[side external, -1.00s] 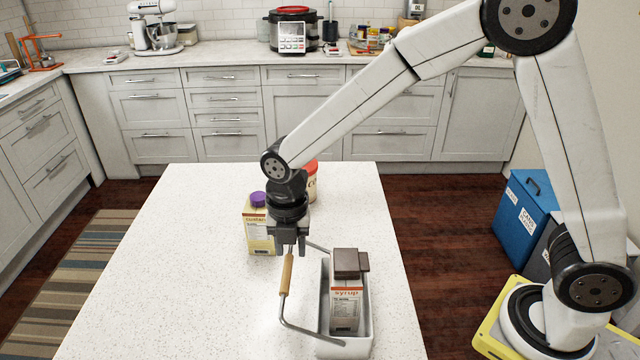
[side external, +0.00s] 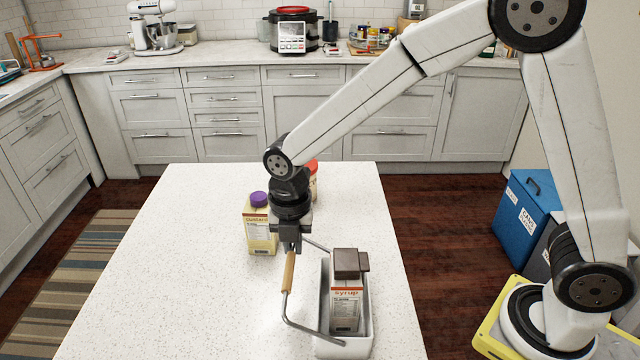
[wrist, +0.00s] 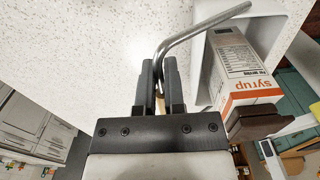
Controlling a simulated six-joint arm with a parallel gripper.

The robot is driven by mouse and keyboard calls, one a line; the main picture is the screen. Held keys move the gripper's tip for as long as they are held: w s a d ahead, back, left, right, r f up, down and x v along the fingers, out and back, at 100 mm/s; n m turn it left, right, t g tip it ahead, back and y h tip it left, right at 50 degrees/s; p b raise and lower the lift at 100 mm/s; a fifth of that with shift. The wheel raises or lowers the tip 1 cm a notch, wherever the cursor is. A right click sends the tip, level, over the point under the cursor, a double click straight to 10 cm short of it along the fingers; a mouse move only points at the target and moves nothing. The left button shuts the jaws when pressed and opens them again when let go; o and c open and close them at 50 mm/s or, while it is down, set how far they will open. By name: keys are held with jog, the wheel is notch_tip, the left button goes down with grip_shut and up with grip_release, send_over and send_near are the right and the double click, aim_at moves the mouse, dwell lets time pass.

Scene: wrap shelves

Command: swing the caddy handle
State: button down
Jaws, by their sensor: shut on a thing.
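The white caddy (side external: 364,347) stands on the white island top with a syrup carton (side external: 346,308) inside it. Its handle is a bent grey metal bar (side external: 303,328) with a wooden grip (side external: 288,272), swung out to the caddy's left side and tilted. My gripper (side external: 291,247) is shut on the handle at the upper end of the wooden grip. In the wrist view the jaws (wrist: 160,85) close around the handle, and the metal bar (wrist: 205,25) runs from them to the caddy. The jaws hide most of the wooden grip there.
A custard carton (side external: 260,232) with a purple cap stands just behind and left of my gripper. A red-lidded jar (side external: 312,180) stands farther back, partly hidden by my arm. A brown block (side external: 350,262) tops the syrup carton. The island's left side is clear.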

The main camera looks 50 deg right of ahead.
jog(key=shift+s+d+r, duration=0.3)
jog(key=shift+r, duration=0.15)
jog(key=shift+s+d+r, duration=0.25)
jog(key=shift+r, duration=0.15)
dwell(0.3)
jog(key=shift+s+d+r, duration=0.1)
jog(key=shift+r, duration=0.05)
jog(key=shift+s+d+r, duration=0.7)
jog(key=shift+s, duration=0.1)
jog(key=shift+r, duration=0.1)
dwell(0.5)
jog(key=shift+s+d, duration=0.15)
jog(key=shift+s, duration=0.05)
jog(key=shift+s+d+r, duration=0.55)
jog(key=shift+s+d, duration=0.25)
dwell(0.4)
